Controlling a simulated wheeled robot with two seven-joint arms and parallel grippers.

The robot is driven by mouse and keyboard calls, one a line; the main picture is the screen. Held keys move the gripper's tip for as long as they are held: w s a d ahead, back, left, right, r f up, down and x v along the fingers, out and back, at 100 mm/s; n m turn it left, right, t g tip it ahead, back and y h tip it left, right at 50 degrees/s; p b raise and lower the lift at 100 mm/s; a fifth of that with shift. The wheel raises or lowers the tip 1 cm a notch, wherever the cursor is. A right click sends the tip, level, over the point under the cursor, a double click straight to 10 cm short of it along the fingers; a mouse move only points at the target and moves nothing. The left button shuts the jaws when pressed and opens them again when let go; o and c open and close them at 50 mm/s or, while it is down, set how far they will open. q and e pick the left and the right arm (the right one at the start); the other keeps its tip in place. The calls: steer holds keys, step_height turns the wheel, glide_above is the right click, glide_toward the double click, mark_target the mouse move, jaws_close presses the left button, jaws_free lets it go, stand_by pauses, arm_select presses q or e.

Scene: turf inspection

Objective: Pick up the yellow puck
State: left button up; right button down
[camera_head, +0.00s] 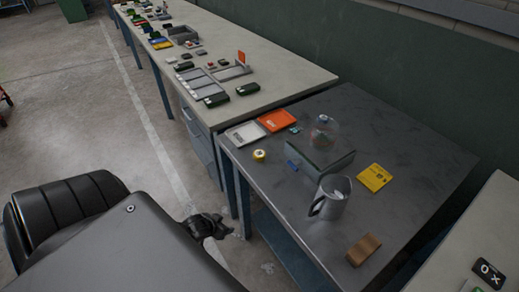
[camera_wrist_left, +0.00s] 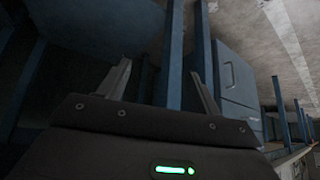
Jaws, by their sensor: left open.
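The yellow puck (camera_head: 259,155), small and round with a pale centre, sits near the left edge of the dark grey table (camera_head: 399,138) in the head view. My left gripper (camera_head: 219,230) is below and to the left of the puck, beside the table and apart from it, partly hidden behind my own body. In the left wrist view my left gripper (camera_wrist_left: 160,85) has its two fingers spread with nothing held between them. The puck does not show in the wrist view. My right gripper is in neither view.
The table also holds a white tray (camera_head: 247,134), an orange tray (camera_head: 277,120), a glass dome (camera_head: 323,132), a metal mug (camera_head: 332,198), a yellow card (camera_head: 374,178) and a brown block (camera_head: 363,249). A long cluttered bench (camera_head: 285,76) adjoins. Blue table legs (camera_wrist_left: 175,50) stand near the left gripper.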

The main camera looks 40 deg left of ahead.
arm_select(q)
steer(key=w+d+r+m+t+b, duration=0.1)
steer(key=w+d+r+t+b, duration=0.1)
steer(key=r, duration=1.1)
steer(key=w+d+r+t+b, duration=0.1)
steer(key=w+r+t+b, duration=0.2)
steer(key=r, duration=0.9)
steer(key=t+h, duration=0.2)
glide_toward(258, 154)
steer(key=w, duration=0.1)
steer(key=w+f, duration=0.1)
steer(key=w, duration=0.1)
steer(key=shift+w+d+f+m, duration=0.1)
steer(key=shift+d+m, duration=0.15)
steer(key=shift+m, duration=0.15)
steer(key=shift+w+f+g, duration=0.1)
steer(key=shift+w+g, duration=0.2)
steer(key=shift+w+f, duration=0.1)
steer(key=shift+w, duration=0.15)
steer(key=x, duration=0.4)
steer(key=shift+w+b, duration=0.3)
steer(key=shift+b, duration=0.1)
steer(key=shift+w, duration=0.2)
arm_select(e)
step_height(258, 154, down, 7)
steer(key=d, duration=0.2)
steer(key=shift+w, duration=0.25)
